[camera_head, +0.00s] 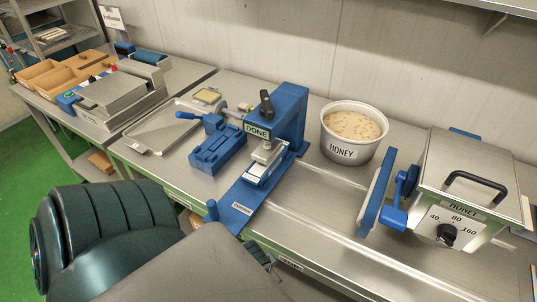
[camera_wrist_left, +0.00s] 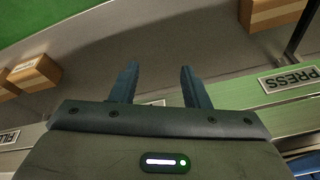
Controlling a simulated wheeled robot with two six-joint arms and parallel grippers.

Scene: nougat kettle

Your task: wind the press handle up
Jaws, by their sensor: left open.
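The blue press (camera_head: 291,112) stands on the steel table with a "DONE" label on its front. A black handle (camera_head: 266,103) shows at its top, roughly upright. Under the head, a metal block sits over the press's blue base plate (camera_head: 237,208), which reaches the front table edge and has a small blue knob (camera_head: 212,207). My left gripper shows in the left wrist view (camera_wrist_left: 158,88), its two dark fingers apart with nothing between them. It is by the green table rail marked "PRESS" (camera_wrist_left: 290,79), away from the handle. My right gripper is not in view.
A white honey tub (camera_head: 351,145) stands right of the press. A steel honey machine (camera_head: 465,190) with a dial is further right. A blue block (camera_head: 217,148) and a metal tray (camera_head: 160,130) lie left. Cardboard boxes (camera_wrist_left: 35,73) sit below table height.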

